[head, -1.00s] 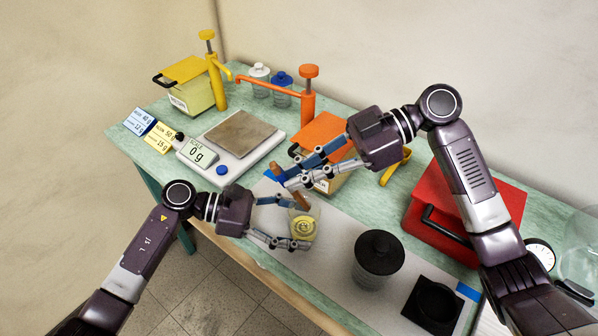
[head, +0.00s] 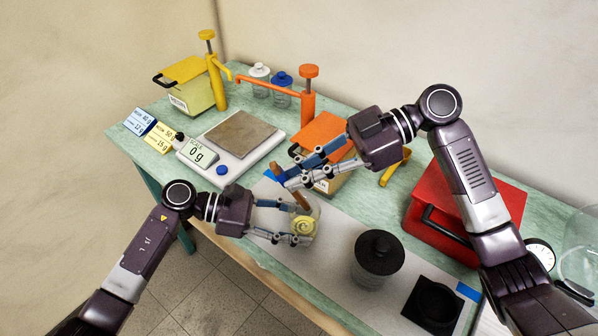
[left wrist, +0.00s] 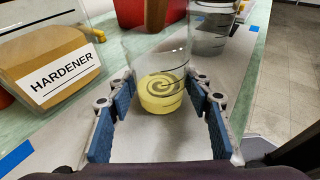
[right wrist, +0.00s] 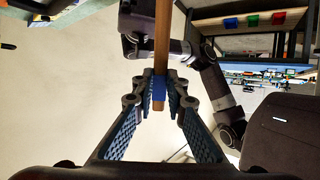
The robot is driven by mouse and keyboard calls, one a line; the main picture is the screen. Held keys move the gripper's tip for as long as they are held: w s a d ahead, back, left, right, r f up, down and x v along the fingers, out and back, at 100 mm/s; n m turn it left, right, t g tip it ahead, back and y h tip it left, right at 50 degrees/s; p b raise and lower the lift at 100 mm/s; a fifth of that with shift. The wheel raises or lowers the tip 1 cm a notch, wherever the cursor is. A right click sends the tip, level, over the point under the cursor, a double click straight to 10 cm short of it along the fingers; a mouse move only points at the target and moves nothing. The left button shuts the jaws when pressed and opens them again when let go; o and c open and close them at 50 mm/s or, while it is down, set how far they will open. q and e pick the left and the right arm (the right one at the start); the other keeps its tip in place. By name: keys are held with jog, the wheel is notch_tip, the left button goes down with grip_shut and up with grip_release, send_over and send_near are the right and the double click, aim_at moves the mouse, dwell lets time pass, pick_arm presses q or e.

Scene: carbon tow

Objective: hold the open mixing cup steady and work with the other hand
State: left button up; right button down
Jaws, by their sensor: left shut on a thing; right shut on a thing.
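The clear mixing cup (left wrist: 160,58) stands upright on the grey mat, with yellow contents at its bottom marked by a dark spiral. In the head view the yellow contents (head: 303,226) show between my left fingers. My left gripper (head: 289,222) is shut on the cup from its left side, one finger on each side. My right gripper (head: 287,180) is shut on a brown stir stick (head: 302,200) by its blue grip (right wrist: 158,88), above the cup. The stick slants down toward the cup; whether its tip touches the contents I cannot tell.
The scale (head: 221,170) reads 0 g. The orange-lidded hardener container (head: 322,130) stands just behind the cup. A black-lidded jar (head: 378,265), a black tray (head: 433,305) and a red box (head: 470,195) are to the right. Bare mat (head: 335,255) lies between cup and jar.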

aim_at(304, 199)
jog(key=shift+r, duration=0.1)
dwell(0.3)
jog(key=a+r, duration=0.1)
jog(key=s+a+r, duration=0.1)
jog(key=r, duration=0.1)
jog(key=a+r, duration=0.1)
jog(key=r, duration=0.1)
jog(key=shift+s+a+r, duration=0.1)
jog(key=shift+s, duration=0.1)
jog(key=shift+s+a+r, duration=0.1)
jog(key=shift+a+r, duration=0.15)
jog(key=shift+w+d+f, duration=0.4)
jog(key=shift+d+f, duration=0.45)
jog(key=shift+f, duration=1.4)
jog(key=shift+w+d+f, duration=0.35)
jog(key=shift+d+f, duration=0.55)
jog(key=shift+f, duration=1.35)
jog(key=shift+w+d+f, duration=0.4)
jog(key=shift+d+f, duration=0.45)
jog(key=shift+f, duration=1.4)
